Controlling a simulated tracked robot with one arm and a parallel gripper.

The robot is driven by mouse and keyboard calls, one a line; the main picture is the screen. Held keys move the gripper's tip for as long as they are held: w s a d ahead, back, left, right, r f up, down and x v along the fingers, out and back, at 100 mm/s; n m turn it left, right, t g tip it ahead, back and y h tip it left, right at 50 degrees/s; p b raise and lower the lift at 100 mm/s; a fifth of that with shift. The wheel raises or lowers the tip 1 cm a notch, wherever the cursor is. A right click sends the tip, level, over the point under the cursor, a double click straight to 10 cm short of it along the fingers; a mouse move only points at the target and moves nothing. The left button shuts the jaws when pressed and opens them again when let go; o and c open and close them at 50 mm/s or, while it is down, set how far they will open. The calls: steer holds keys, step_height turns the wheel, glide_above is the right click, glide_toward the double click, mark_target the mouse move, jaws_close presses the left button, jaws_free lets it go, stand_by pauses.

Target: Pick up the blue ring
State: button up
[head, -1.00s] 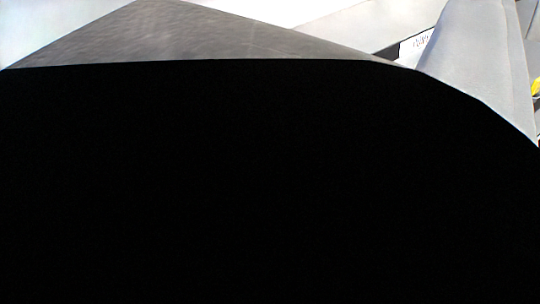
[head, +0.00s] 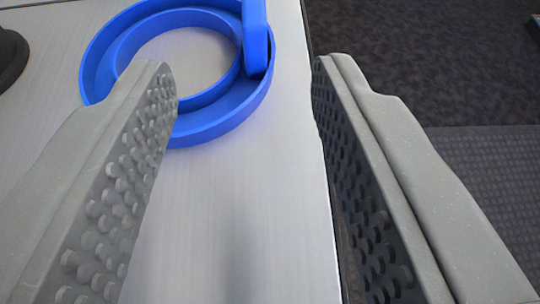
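The blue ring (head: 225,114) lies on a light grey table (head: 235,220) in the upper left of the head view. It has a raised inner wall and an upright blue tab (head: 256,38) on its right side. My gripper (head: 245,75) is open, with nothing between its two grey studded fingers. The left finger overlaps the near left part of the ring in the picture and hides a little of it. The right finger shows past the table's right edge. I cannot tell how high the fingers are above the table.
The table's right edge runs down the middle of the picture. Beyond it lies dark carpet (head: 440,50), with a lighter patterned part (head: 490,165) lower down. A dark round object (head: 10,58) stands at the far left edge, partly cut off.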

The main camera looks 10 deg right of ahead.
steer(key=shift+w+d+f, duration=0.1)
steer(key=shift+w+f, duration=0.05)
steer(key=shift+f, duration=0.3)
steer(key=b, duration=0.2)
glide_toward(253, 4)
steer(key=x, duration=0.4)
steer(key=shift+w+f, duration=0.1)
steer(key=shift+f, duration=0.25)
steer(key=shift+r+b+x, duration=0.15)
steer(key=shift+b+x, duration=0.5)
steer(key=shift+x, duration=0.85)
steer(key=shift+r+b+x, duration=0.1)
steer(key=shift+b+x, duration=0.55)
steer(key=shift+x, duration=0.9)
steer(key=shift+w, duration=0.1)
jaws_close()
